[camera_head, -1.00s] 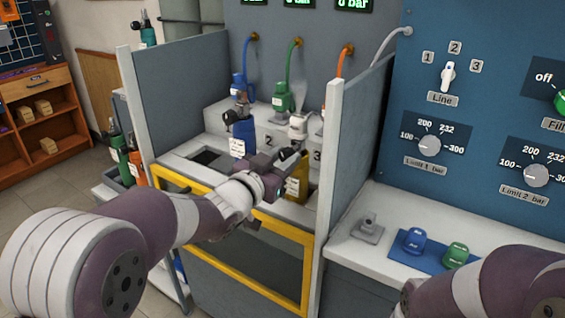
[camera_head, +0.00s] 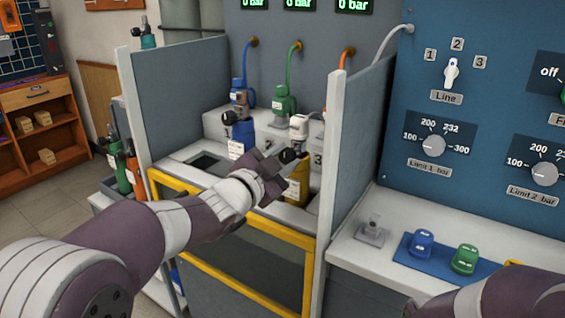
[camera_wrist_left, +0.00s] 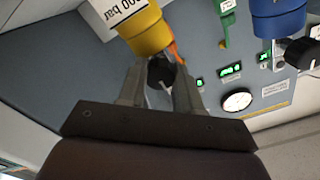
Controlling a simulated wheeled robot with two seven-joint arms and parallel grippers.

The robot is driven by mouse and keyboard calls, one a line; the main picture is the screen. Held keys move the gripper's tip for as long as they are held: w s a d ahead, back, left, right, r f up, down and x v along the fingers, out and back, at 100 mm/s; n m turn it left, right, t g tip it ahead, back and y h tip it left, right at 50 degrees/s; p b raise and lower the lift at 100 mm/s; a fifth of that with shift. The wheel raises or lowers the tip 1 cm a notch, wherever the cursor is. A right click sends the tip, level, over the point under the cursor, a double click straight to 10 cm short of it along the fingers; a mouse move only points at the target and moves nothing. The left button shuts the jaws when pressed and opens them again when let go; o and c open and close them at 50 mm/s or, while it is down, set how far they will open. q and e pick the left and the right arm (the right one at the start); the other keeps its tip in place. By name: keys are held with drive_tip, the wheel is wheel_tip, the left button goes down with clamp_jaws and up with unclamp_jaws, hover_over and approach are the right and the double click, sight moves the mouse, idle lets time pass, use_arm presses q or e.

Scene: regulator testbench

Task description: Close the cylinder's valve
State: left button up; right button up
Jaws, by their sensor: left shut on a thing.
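The yellow cylinder (camera_head: 297,188) stands in the right slot of the testbench, with a white label on its front. In the left wrist view the yellow cylinder (camera_wrist_left: 146,33) appears at the top, and its black valve knob (camera_wrist_left: 160,73) sits between my fingers. My left gripper (camera_head: 284,160) reaches the valve at the cylinder's top. In the left wrist view my left gripper (camera_wrist_left: 163,85) is shut on the black knob. The head view shows the knob only partly, past my fingers. My right gripper is out of view; only my right arm shows at the lower right.
A blue cylinder (camera_head: 242,138) stands left of the yellow one. The bay has a side wall (camera_head: 345,145) on the right and a yellow frame (camera_head: 245,290) in front. Blue (camera_head: 420,243) and green (camera_head: 465,259) caps lie on the right counter.

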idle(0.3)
use_arm(q)
drive_tip(key=o, duration=1.1)
drive_tip(key=shift+c, duration=0.2)
drive_tip(key=p+v, duration=0.2)
drive_tip(key=v, duration=1)
drive_tip(key=shift+s+a+p, duration=0.15)
drive_tip(key=shift+s+p, duration=0.15)
drive_tip(key=shift+p, duration=0.1)
drive_tip(key=shift+f, duration=0.1)
